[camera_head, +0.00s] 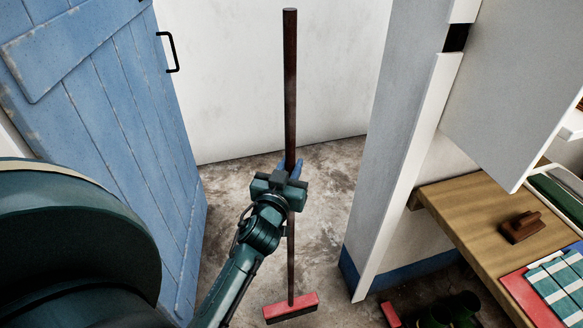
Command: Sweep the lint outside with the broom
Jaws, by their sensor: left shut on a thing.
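The broom has a long dark brown handle (290,80) and a red head with dark bristles (291,307). It stands nearly upright in the doorway, its head low at the grey stone floor. My left gripper (286,176) is shut on the handle around its middle. My left arm reaches up to it from the bottom of the view. Whether the bristles touch the floor is hard to tell. I cannot make out any lint on the floor. My right gripper is not in view.
A blue plank door (130,110) with a black handle stands open at left. A white wall post with a blue base (385,150) bounds the doorway at right. A wooden bench (465,215) holds a brush (521,227) and folded cloths. Dark green boots (452,312) stand below.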

